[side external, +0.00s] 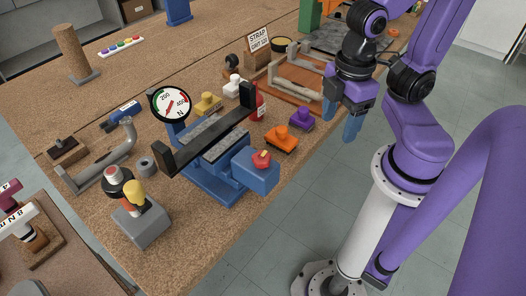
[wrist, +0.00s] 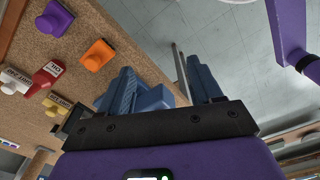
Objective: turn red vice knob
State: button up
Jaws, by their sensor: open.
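The red knob (side external: 261,160) sits on top of the blue end block of the vice (side external: 222,180), near the table's front edge in the side external view. It has a small pale mark on top. My gripper (side external: 342,118) is open and empty, pointing down past the table edge, to the right of and above the vice, apart from the knob. In the wrist view my gripper's blue fingers (wrist: 168,90) are spread with nothing seen held between them. I cannot make out the red knob in the wrist view.
An orange block (side external: 282,139) and a purple block (side external: 300,118) stand between the vice and my gripper. A round dial (side external: 170,103) rises behind the vice. A grey box with a yellow knob (side external: 140,215) stands left. Open floor lies beyond the table edge.

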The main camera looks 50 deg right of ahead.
aim_at(263, 156)
jog(key=w+d+f+m+g+y, duration=0.55)
jog(key=w+m+g, duration=0.3)
jog(key=m, duration=0.85)
jog(key=a+m+t+y, duration=0.3)
jog(key=a+m+y, duration=0.1)
jog(key=a+m, duration=0.1)
jog(key=a+f+m+t+y, duration=0.1)
jog(key=a+m+t+y, duration=0.3)
jog(key=a, duration=0.3)
jog(key=w+a+m+t+y, duration=0.1)
jog(key=a+m+t+y, duration=0.3)
jog(key=a+m, duration=0.1)
jog(key=shift+a+f+m+t, duration=0.15)
jog(key=shift+a+m+t, duration=0.2)
jog(key=shift+m, duration=0.45)
dwell(0.5)
jog(key=shift+c, duration=0.3)
jog(key=c, duration=0.9)
